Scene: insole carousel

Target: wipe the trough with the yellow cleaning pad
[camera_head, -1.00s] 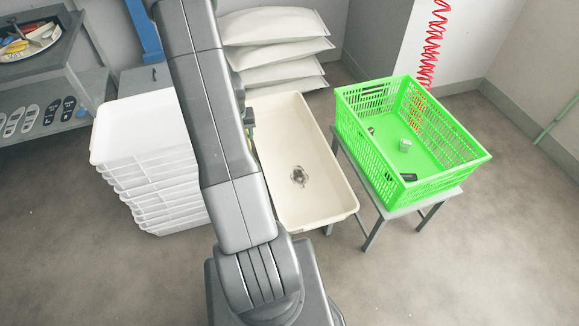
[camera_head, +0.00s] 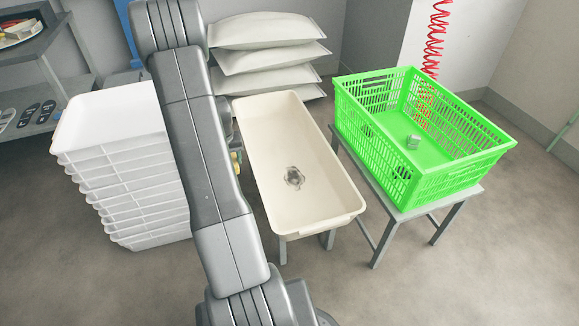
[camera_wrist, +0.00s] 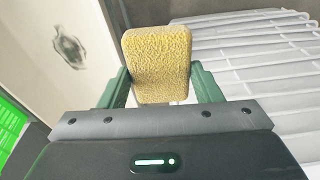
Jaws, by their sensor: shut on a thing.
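The trough (camera_head: 268,131) is a long cream basin standing on grey legs in the middle of the head view. A dark grey smudge (camera_head: 294,178) lies on its floor toward the near end, and the smudge also shows in the wrist view (camera_wrist: 71,51). My gripper (camera_wrist: 158,78) has green fingers shut on the yellow cleaning pad (camera_wrist: 157,55), which is held upright between them. In the head view my arm hides most of the gripper; a bit of yellow shows at the trough's left side. The pad looks apart from the smudge.
A stack of white trays (camera_head: 125,165) stands left of the trough. White sacks (camera_head: 266,62) are piled behind. A bench (camera_head: 50,85) is at far left. The near floor is clear.

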